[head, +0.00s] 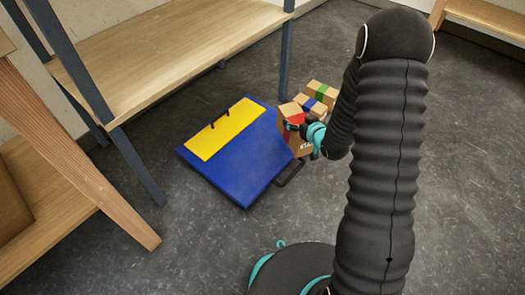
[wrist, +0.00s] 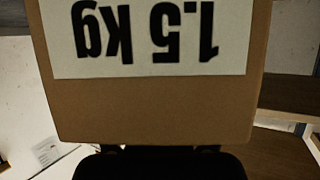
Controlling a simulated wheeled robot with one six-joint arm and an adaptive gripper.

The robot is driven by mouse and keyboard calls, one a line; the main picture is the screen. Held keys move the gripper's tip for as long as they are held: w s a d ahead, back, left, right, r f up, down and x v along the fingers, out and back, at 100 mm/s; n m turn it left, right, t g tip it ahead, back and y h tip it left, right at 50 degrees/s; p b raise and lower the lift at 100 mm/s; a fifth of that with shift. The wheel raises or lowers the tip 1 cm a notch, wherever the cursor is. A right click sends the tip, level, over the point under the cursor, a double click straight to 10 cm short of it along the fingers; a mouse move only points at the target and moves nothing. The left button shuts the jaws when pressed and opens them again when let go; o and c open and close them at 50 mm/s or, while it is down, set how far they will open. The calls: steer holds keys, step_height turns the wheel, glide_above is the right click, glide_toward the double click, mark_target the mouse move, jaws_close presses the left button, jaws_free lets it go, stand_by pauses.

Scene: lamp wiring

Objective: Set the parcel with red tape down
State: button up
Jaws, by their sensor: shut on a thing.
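The parcel with red tape (head: 287,115) is a brown cardboard box, held at the right corner of a blue flat board in the head view. My gripper (head: 301,128) is shut on it from the right. In the wrist view the held parcel (wrist: 150,105) fills the upper middle and shows a white label reading 1.5 kg, upside down. The red tape is out of sight there. I cannot tell how high the parcel is above the floor or whether it touches the board.
Parcels with blue tape (head: 301,99) and green tape (head: 315,87) stand behind the held one. Wooden shelves (head: 170,45) stand left and behind. Floor (head: 215,240) in front is clear.

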steer(key=a+n+y, duration=0.1)
steer(key=a+n+g+y, duration=0.1)
steer(key=shift+s+n+y, duration=0.3)
steer(key=shift+s, duration=0.05)
steer(key=w+a+f+n+g+y+b, duration=0.2)
steer(key=a+f, duration=0.9)
steer(key=a, duration=0.1)
steer(key=shift+a+f+n+g+b, duration=0.2)
steer(key=shift+f+n+g+b, duration=0.1)
steer(key=shift+f+n+b, duration=0.1)
steer(key=shift+w+f, duration=0.1)
steer(key=shift+f, duration=0.05)
steer(key=o, duration=1.8)
steer(key=shift+c, duration=0.2)
